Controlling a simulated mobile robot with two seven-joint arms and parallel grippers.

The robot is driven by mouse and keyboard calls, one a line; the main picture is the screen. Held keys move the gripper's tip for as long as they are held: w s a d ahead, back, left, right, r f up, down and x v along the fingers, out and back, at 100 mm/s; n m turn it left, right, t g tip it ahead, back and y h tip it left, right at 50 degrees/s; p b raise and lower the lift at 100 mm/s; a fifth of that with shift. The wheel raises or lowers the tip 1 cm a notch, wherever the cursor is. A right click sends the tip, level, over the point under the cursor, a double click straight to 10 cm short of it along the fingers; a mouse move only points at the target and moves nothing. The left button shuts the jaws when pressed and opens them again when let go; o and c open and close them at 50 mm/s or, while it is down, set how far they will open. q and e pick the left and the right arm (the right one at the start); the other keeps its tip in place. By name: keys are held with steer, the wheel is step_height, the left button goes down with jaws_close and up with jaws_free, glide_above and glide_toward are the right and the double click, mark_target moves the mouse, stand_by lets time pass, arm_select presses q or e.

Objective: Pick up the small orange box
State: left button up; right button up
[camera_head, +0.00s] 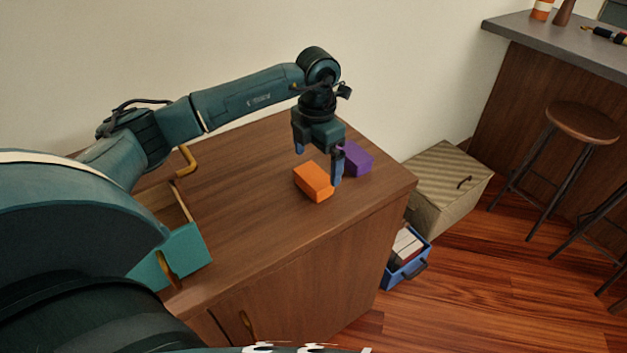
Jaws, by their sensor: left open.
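The small orange box (313,182) lies on the wooden cabinet top (262,210), near its right end. My left gripper (318,168) hangs over it from above, fingers pointing down. The gripper is open, with one finger behind the box's far left side and the other by its right side. The gap between the fingers looks empty; I cannot tell whether a finger touches the box. My right gripper is not in view.
A purple box (357,160) stands close behind and right of the gripper. A teal box (184,255) is at the cabinet's left front. Right of the cabinet are a beige chest (447,180), a blue crate (405,272) and a stool (582,122). The middle cabinet top is clear.

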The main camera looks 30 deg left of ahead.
mark_target(314, 175)
arm_select(q)
steer(key=f, duration=0.5)
steer(key=shift+s+a+f, duration=0.2)
steer(key=shift+s, duration=0.05)
steer(key=c, duration=1)
steer(key=shift+r, duration=0.1)
